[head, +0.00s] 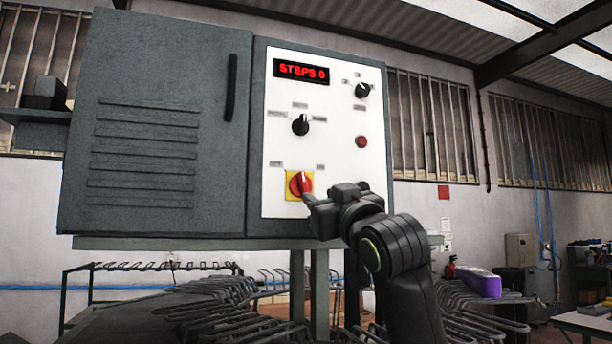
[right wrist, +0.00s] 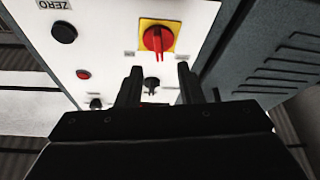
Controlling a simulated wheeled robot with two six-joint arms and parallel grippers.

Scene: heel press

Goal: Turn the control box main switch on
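The main switch is a red rotary knob (head: 295,185) on a yellow square plate, low on the white panel of the grey control box (head: 160,120). Its handle looks close to upright, between two small labels too small to read. The red knob (right wrist: 157,39) also shows in the right wrist view, beyond my fingertips. My right gripper (head: 310,205) is just below and right of the knob in the head view. In the right wrist view my right gripper (right wrist: 160,75) has its two fingers apart with nothing between them. My left gripper is not in view.
The panel also has a lit display (head: 301,71) reading "STEPS 0", a black selector (head: 300,125), an upper black knob (head: 362,90) and a red lamp (head: 361,142). A black round button (right wrist: 64,32) sits near a "ZERO" label. Metal racks (head: 225,300) stand below the box.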

